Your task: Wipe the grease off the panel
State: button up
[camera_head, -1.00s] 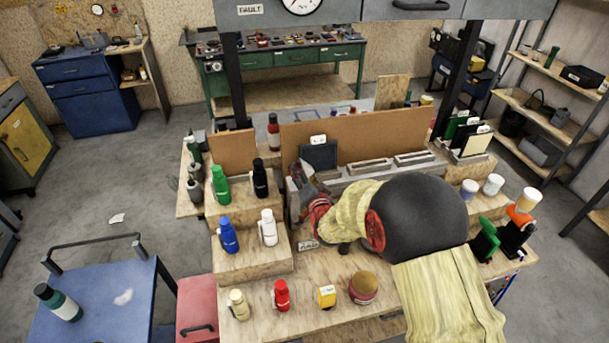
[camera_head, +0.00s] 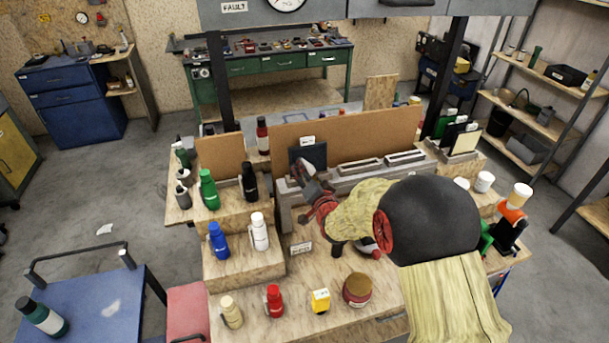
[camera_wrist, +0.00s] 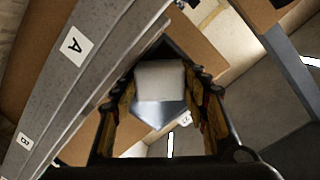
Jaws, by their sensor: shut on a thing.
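A small dark panel (camera_head: 317,154) with a white tag above it stands upright at the left end of the grey slotted rack (camera_head: 345,183). My gripper (camera_head: 306,176) is at the rack's left end, close in front of the panel; whether it touches cannot be told. In the wrist view my gripper (camera_wrist: 160,95) is shut on a pale block (camera_wrist: 160,78) with a smooth bluish-white lower face. The rack (camera_wrist: 90,70) with tags A and B runs along the left there. I cannot make out grease on the panel.
Bottles stand on the wooden steps at left, including a blue one (camera_head: 218,240) and a white one (camera_head: 259,232). A brown board (camera_head: 350,135) stands behind the rack.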

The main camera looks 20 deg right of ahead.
jog(key=shift+a, duration=0.15)
jog(key=shift+w+a+b, duration=0.1)
jog(key=shift+a+b, duration=0.75)
jog(key=shift+a, duration=1)
jog(key=shift+r, duration=0.1)
jog(key=shift+s+a, duration=0.15)
jog(key=shift+s, duration=0.1)
jog(key=shift+s+r, duration=0.15)
jog(key=shift+s, duration=1.2)
jog(key=shift+s+r, duration=0.15)
jog(key=shift+s, duration=1.2)
jog(key=shift+s+r, duration=0.2)
jog(key=shift+s, duration=1.3)
